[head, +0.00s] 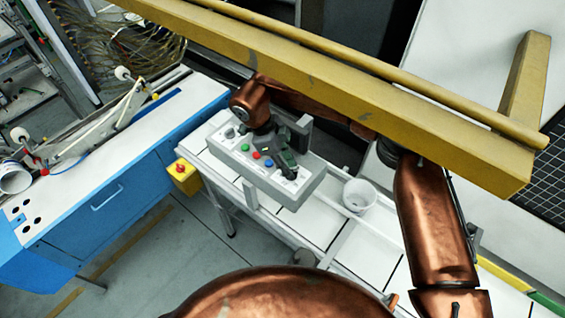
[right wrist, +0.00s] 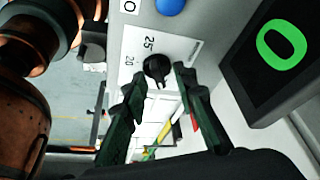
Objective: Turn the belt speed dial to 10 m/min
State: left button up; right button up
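The belt speed dial is a small black knob (right wrist: 157,67) on a white scale plate (right wrist: 182,48) in the right wrist view. The numbers 20 and 25 show beside it; the rest of the scale is partly hidden. My right gripper (right wrist: 158,80) is open, its two dark green fingers apart, with the knob between or just beyond the tips. I cannot tell whether they touch it. In the head view my right gripper (head: 285,160) is over the right end of the grey control box (head: 262,178). My left gripper is not in view.
Green, red and blue buttons line the box; a blue button (right wrist: 170,6) is close to the dial. A dark display (right wrist: 283,45) reads a green 0. A yellow beam (head: 330,85) crosses above my right arm. A white cup (head: 359,194) stands right of the box.

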jog(key=v, duration=0.5)
jog(key=shift+w+r, duration=0.1)
jog(key=shift+r, duration=0.05)
jog(key=w+a, duration=0.1)
jog(key=a, duration=1)
jog(key=shift+a, duration=0.4)
